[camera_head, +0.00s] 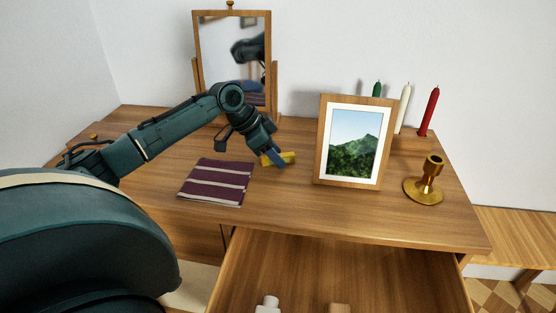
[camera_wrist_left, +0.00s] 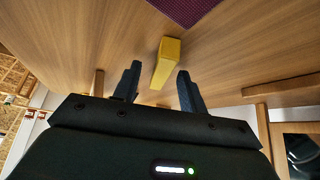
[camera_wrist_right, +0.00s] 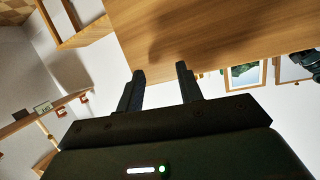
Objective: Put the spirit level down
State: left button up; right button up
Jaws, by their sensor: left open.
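The yellow spirit level (camera_head: 288,157) lies on the wooden dresser top (camera_head: 300,210), right of the striped cloth. In the left wrist view the level (camera_wrist_left: 167,55) shows as a yellow bar between my fingers, with a gap on both sides. My left gripper (camera_head: 272,155) is open around it, low over the dresser top; one finger hides part of the level in the head view. My right gripper (camera_wrist_right: 160,72) is open and empty, and shows only in its own wrist view, with the wooden furniture beyond it.
A striped purple cloth (camera_head: 216,182) lies left of the level. A framed mountain picture (camera_head: 353,145) stands to the right, with a brass candlestick (camera_head: 424,188) beyond it. A mirror (camera_head: 233,60) and several candles stand at the back. A drawer (camera_head: 340,270) is open in front.

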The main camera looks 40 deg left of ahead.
pick_arm(q)
grip_shut()
dwell(0.4)
jog(key=shift+r, duration=0.1)
